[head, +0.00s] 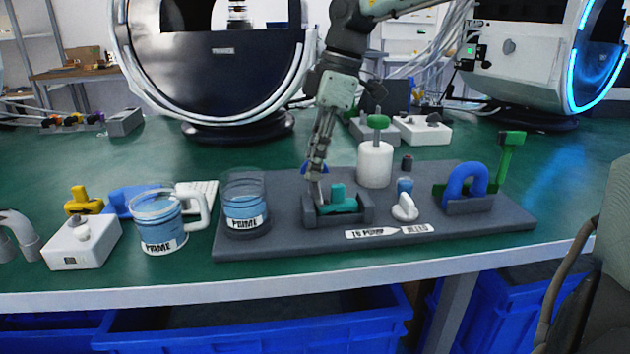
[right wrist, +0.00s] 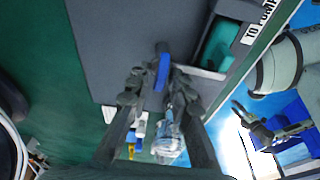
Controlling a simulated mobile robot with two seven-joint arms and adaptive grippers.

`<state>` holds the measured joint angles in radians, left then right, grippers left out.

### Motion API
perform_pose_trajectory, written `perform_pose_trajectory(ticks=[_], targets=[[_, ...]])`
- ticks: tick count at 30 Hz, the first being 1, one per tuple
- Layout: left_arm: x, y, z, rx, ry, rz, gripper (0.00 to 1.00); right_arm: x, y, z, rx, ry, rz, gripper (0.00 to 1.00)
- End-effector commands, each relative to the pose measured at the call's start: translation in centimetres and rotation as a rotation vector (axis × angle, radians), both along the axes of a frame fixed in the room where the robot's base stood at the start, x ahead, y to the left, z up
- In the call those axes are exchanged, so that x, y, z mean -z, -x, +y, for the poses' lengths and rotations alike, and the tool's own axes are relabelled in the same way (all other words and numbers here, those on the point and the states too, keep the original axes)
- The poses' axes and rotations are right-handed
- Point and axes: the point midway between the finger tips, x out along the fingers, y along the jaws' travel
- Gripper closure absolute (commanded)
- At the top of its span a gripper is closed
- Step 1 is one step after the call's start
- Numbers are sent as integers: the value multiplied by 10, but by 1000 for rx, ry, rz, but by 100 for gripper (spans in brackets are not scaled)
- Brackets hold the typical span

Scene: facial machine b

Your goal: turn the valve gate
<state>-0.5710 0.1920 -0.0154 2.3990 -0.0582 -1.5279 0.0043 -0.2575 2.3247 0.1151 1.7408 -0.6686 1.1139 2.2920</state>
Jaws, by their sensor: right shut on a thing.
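The dark grey board (head: 280,240) carries several fittings and a label reading "TO PUMP" and "BLEED". My right gripper (head: 315,180) points down at the board's back left, beside a teal block (head: 345,206) in a grey bracket. It is shut on a small blue handle (right wrist: 162,72), which I take to be the valve gate; it sits between the fingertips (right wrist: 160,82) in the right wrist view. The fingers hide much of it in the head view. A dark gripper-like part (right wrist: 268,128), probably my left gripper, shows at the right wrist view's edge; its jaws are unclear.
On the board stand a clear "PRIME" jar (head: 246,205), a white cylinder with a green handle (head: 375,163), a white knob (head: 405,208) and a blue arch (head: 466,182). A "PRIME" mug (head: 160,222) and a white box (head: 82,244) stand left of it.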

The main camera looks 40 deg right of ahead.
Motion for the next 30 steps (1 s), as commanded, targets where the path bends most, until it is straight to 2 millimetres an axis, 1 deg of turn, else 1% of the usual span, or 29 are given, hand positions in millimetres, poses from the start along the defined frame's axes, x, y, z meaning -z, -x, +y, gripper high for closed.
perform_pose_trajectory(ticks=[1,4,7,15,18,20,27,30], targets=[[7,0,0,0,0,0,60,3,0,0,31,4,-1,100],[13,0,0,0,0,0,60,3,0,0,96,4,-2,100],[14,0,0,0,0,0,60,1,0,0,134,3,0,100],[13,0,0,0,0,0,60,0,0,0,139,0,0,100],[17,0,0,0,0,0,60,2,0,0,158,1,0,100],[22,0,0,0,0,0,60,3,0,0,195,3,0,100],[42,0,0,0,0,0,60,4,0,0,407,6,-3,100],[47,0,0,0,0,0,60,3,0,0,483,4,-2,100]])
